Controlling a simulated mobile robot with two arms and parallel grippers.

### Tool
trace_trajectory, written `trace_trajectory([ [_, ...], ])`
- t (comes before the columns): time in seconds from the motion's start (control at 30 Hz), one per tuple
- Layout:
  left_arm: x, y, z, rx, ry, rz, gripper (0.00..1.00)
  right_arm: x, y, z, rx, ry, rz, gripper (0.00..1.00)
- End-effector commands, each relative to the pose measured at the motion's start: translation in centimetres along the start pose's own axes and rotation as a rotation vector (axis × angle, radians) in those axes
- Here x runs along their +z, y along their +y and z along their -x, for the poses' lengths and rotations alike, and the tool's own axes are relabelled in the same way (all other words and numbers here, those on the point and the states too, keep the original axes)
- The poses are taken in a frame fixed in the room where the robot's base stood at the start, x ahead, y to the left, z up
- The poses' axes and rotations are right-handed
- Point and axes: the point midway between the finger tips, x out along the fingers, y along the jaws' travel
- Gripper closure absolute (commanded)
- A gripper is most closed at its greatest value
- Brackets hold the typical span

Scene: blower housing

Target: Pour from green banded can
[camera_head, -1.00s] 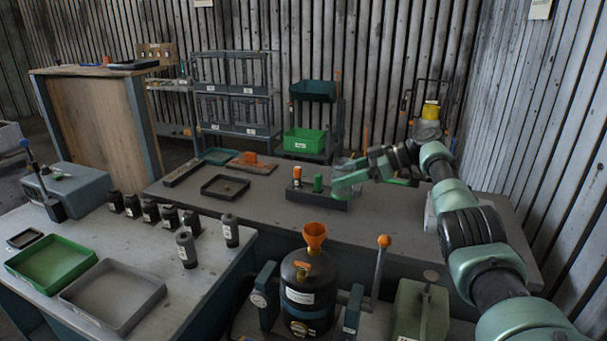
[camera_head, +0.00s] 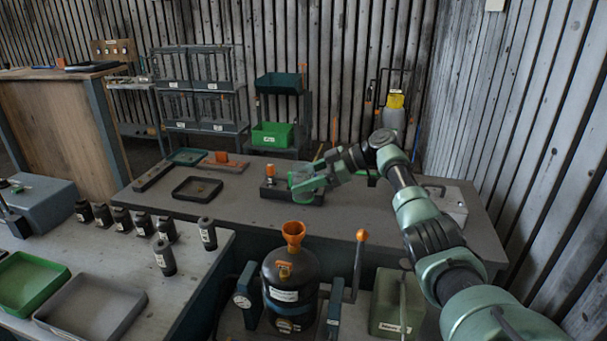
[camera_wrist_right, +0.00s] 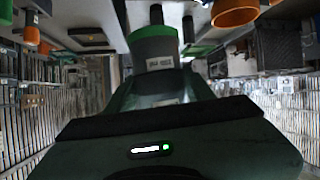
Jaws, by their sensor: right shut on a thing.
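My right gripper (camera_head: 307,182) is at the small dark rack (camera_head: 290,196) on the far bench. It is shut on the green banded can (camera_wrist_right: 153,48), which shows between the fingers in the right wrist view as a grey can with a green band and a white label. In the head view the gripper mostly hides this can. An orange-topped can (camera_head: 270,173) stands beside it at the rack's left end. A black tank (camera_head: 290,285) with an orange funnel (camera_head: 293,232) on top stands in the foreground. My left gripper is not in view.
Several dark bottles (camera_head: 165,258) stand on the near left table, with a green tray (camera_head: 28,283) and a grey tray (camera_head: 90,312). A black square tray (camera_head: 197,188) lies on the far bench. An orange-knobbed lever (camera_head: 361,236) rises right of the tank.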

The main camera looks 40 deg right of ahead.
Motion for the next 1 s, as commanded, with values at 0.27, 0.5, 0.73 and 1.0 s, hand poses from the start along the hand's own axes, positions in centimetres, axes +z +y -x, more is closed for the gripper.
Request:
trace_trajectory([
  [0.27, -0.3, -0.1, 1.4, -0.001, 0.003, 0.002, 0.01, 0.0, -0.9, -0.1, 0.01, -0.005, 0.031, 0.94],
  [0.5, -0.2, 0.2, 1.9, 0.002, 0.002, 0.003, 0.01, 0.5, -1.6, -0.5, 0.029, -0.014, 0.069, 0.94],
  [0.73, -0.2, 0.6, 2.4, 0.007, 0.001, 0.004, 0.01, 0.8, -2.4, -0.9, 0.049, -0.022, 0.108, 0.94],
  [1.0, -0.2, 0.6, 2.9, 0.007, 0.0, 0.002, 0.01, 1.2, -3.4, -1.3, 0.069, -0.031, 0.154, 0.94],
])
